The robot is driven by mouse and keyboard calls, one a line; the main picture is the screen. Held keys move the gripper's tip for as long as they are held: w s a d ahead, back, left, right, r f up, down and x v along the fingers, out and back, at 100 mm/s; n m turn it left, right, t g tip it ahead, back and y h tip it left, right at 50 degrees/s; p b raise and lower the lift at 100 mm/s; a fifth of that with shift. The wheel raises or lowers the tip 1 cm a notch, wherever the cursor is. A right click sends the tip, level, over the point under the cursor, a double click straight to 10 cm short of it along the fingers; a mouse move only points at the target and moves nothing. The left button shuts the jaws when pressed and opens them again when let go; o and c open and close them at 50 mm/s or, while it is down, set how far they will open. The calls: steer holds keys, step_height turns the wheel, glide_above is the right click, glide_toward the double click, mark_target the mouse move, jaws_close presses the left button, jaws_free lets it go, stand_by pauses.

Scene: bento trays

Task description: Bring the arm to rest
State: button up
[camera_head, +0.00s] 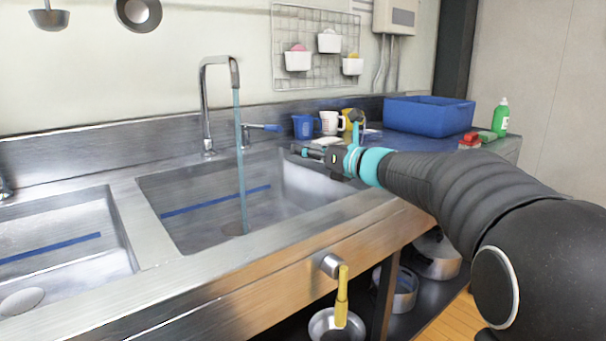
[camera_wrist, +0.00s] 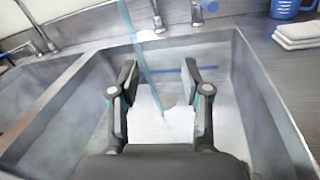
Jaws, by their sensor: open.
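My gripper (camera_head: 305,152) reaches from the right over the right-hand basin of the sink (camera_head: 155,210) in the head view. In the wrist view my gripper (camera_wrist: 160,82) has its two dark fingers apart, with nothing between them. Below the fingers lies the bottom of the basin (camera_wrist: 150,115). A stream of water (camera_head: 240,165) falls from the tall tap (camera_head: 205,105) into this basin, to the left of my gripper. The stream also shows in the wrist view (camera_wrist: 135,45), beyond the fingers.
A blue mug (camera_head: 305,127), a white mug (camera_head: 330,123) and a blue bin (camera_head: 428,115) stand on the counter behind my arm. A green bottle (camera_head: 500,117) is at the far right. Folded white cloths (camera_wrist: 297,33) lie right of the basin. A yellow-handled pan hangs below the front edge.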

steer(key=s+d+r+m+t+h, duration=0.1)
steer(key=s+d+m+t+h, duration=0.2)
steer(key=m, duration=0.4)
steer(key=s+d+r+m+t+h, duration=0.1)
steer(key=d+r+m+t+h, duration=0.1)
steer(key=d+m+h, duration=0.4)
steer(key=s+d+f+m+g+h, duration=0.1)
steer(key=s+d+f+m+h, duration=0.6)
steer(key=m, duration=0.6)
steer(key=s+f+m+g, duration=0.3)
steer(key=s+f+m, duration=0.2)
steer(key=s, duration=0.4)
steer(key=s+a+f+m+g+y, duration=0.1)
steer(key=s+f+m+g, duration=0.2)
steer(key=s+f+m, duration=0.3)
steer(key=s+f+m+g+y, duration=0.1)
steer(key=s+f+m+g, duration=0.3)
steer(key=s, duration=0.9)
step_height(320, 180, down, 4)
steer(key=shift+s+a+m, duration=0.2)
steer(key=shift+s+m, duration=0.15)
steer(key=shift+m, duration=0.85)
steer(key=shift+c, duration=0.6)
steer(key=shift+d, duration=0.1)
